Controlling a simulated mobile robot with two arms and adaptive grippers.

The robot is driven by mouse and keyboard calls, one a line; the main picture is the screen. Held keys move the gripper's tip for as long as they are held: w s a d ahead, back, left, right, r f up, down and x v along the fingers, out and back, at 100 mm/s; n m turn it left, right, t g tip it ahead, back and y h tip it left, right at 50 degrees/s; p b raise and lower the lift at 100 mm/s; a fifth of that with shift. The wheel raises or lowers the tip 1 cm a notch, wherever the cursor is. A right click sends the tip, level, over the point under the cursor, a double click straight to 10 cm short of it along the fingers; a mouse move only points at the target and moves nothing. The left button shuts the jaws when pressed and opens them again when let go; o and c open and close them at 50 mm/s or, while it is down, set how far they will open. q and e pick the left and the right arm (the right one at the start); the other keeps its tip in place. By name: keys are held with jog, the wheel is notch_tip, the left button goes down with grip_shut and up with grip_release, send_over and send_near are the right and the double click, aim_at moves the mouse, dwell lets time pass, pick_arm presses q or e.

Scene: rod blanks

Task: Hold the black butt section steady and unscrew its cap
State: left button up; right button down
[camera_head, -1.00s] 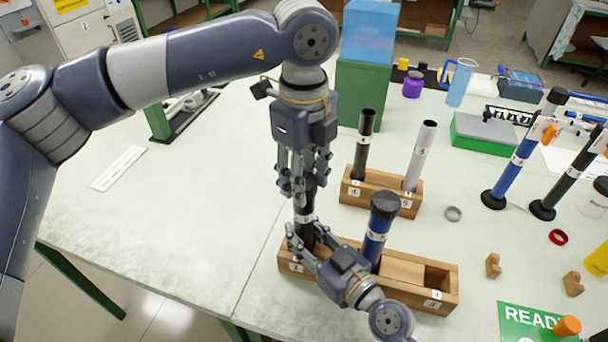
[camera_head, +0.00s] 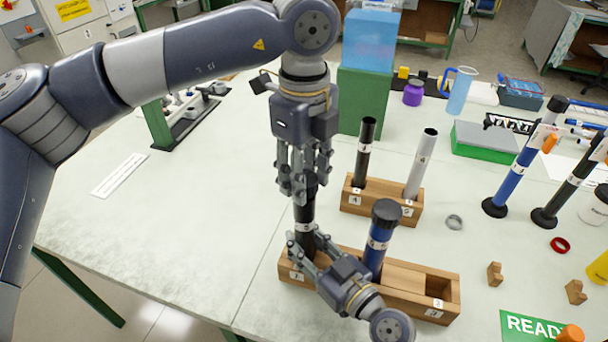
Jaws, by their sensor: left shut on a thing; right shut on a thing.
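The black butt section (camera_head: 304,216) stands upright in the left end of the front wooden rack (camera_head: 400,274). Its dark cap (camera_head: 308,186) is at the top, partly hidden by fingers. My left gripper (camera_head: 298,190) points straight down from above and is shut on the cap. My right gripper (camera_head: 312,246) comes in low from the front right and is shut on the lower body of the black section, just above the rack. Whether the cap has parted from the section cannot be told.
A blue section (camera_head: 377,244) with a black cap stands in the same rack, close to my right gripper. Behind it, another wooden rack (camera_head: 382,200) holds a black tube (camera_head: 365,150) and a grey tube (camera_head: 422,165). A grey ring (camera_head: 454,222) lies to the right. The table's left side is mostly clear.

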pick_arm(q)
jog(key=shift+r, duration=2)
pick_arm(e)
jog(key=shift+d, duration=0.1)
jog(key=c, duration=1.1)
grip_release()
jog(key=shift+o, duration=0.2)
jog(key=v, duration=1.2)
